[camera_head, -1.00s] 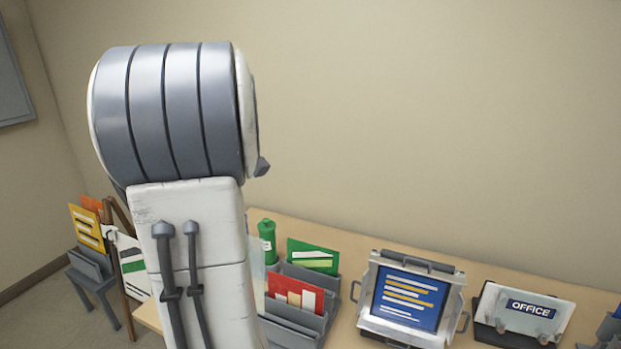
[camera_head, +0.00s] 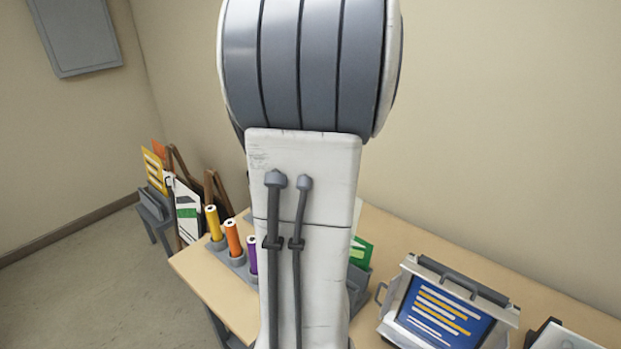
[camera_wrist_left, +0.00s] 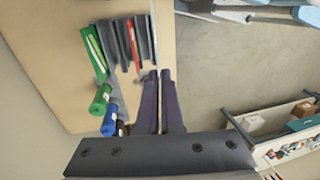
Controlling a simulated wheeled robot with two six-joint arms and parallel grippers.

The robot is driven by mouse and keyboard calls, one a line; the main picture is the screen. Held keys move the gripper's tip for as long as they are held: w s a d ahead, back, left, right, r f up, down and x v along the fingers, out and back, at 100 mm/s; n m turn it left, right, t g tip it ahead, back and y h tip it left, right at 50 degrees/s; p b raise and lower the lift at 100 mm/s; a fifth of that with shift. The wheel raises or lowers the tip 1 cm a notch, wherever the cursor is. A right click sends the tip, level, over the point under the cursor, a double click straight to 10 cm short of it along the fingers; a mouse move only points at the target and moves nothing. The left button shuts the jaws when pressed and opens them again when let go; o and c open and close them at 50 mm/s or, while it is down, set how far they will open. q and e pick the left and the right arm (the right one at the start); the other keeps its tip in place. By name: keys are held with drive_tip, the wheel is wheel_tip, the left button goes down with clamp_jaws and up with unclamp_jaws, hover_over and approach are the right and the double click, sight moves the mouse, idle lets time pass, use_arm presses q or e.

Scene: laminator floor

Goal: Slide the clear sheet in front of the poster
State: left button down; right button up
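The poster (camera_head: 441,311) is blue with yellow and white lines. It sits in a silver frame (camera_head: 401,297) with handles on the table, right of centre in the head view. My left arm fills the middle of the head view and hides its own gripper. In the left wrist view the fingers of my left gripper (camera_wrist_left: 159,72) are close together beside the grey sorter (camera_wrist_left: 124,38), with a narrow light gap between them. I cannot tell whether they hold anything. I cannot make out the clear sheet with certainty. My right gripper is not in view.
Yellow, orange and purple rolls stand in a grey holder (camera_head: 238,264) at the table's left end. A green card (camera_head: 361,251) shows beside my arm. Boards on easels (camera_head: 187,210) stand left of the table. Bare table lies behind the frame.

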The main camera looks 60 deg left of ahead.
use_arm(q)
drive_tip(key=w+d+b, duration=0.2)
drive_tip(key=w+d, duration=0.2)
drive_tip(key=d, duration=0.9)
drive_tip(key=w+d+b, duration=0.2)
drive_tip(key=w+d, duration=0.1)
drive_tip(key=d, duration=1)
drive_tip(key=w+a+f+p, duration=0.1)
drive_tip(key=w+a+p, duration=0.1)
drive_tip(key=w, duration=0.6)
drive_tip(key=w+a+f+p, duration=0.1)
drive_tip(key=w+p, duration=0.3)
drive_tip(key=w, duration=0.5)
drive_tip(key=shift+a+f+p, duration=0.15)
drive_tip(key=shift+a+p, duration=0.2)
drive_tip(key=shift+a, duration=0.4)
drive_tip(key=shift+w+d+p, duration=0.1)
drive_tip(key=shift+p, duration=0.3)
